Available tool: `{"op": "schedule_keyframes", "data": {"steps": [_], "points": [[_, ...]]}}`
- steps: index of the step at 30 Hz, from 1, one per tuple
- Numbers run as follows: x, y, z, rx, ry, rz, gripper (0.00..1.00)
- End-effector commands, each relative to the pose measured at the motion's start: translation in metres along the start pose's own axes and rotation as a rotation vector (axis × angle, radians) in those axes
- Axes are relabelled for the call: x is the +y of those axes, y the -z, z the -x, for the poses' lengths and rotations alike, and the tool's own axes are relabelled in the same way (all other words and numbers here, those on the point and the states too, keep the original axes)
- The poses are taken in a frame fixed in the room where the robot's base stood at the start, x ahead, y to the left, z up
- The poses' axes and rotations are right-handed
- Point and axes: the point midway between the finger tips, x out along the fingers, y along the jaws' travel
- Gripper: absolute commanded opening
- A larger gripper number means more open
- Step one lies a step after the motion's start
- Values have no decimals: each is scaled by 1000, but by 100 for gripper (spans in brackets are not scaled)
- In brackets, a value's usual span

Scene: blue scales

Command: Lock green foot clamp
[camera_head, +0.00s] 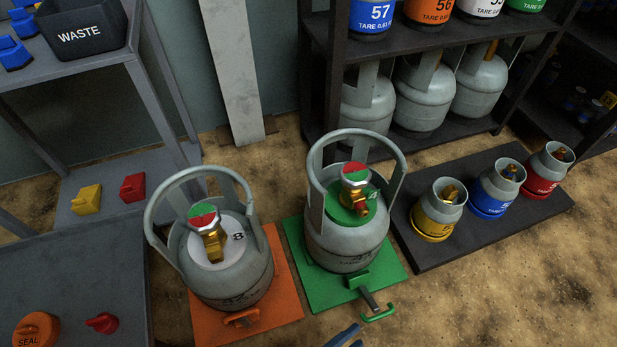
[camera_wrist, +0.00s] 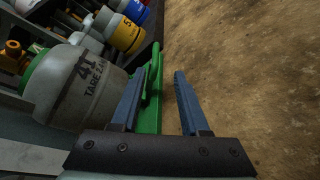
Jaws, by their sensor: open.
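The green foot clamp (camera_head: 372,299) sits at the front edge of the green base plate (camera_head: 298,245), with its green handle lying out over the floor at the front right. A grey cylinder with a green top (camera_head: 345,240) stands upright on the plate. My gripper (camera_head: 344,337) shows only as blue fingers at the bottom edge, just in front of the clamp. In the wrist view my gripper (camera_wrist: 160,72) is open, and a green bar, seemingly the clamp handle (camera_wrist: 155,65), shows between the fingers, nearer the left one. Whether a finger touches it cannot be told.
An orange plate (camera_head: 285,290) with another grey cylinder (camera_head: 235,275) is close on the left. A dark mat (camera_head: 445,260) with yellow, blue and red small cylinders lies right. Shelves stand behind. The sandy floor at the front right is clear.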

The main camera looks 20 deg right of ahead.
Motion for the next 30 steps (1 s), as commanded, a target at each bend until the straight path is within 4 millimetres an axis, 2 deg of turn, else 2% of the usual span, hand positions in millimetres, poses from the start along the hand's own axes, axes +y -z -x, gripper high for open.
{"op": "schedule_keyframes", "data": {"steps": [1,6,9,30], "points": [[4,-1,12,4,-4,1,45],[3,-2,46,2,-3,2,45],[29,-6,42,4,22,-52,45],[168,-14,38,96,140,-350,45]]}}
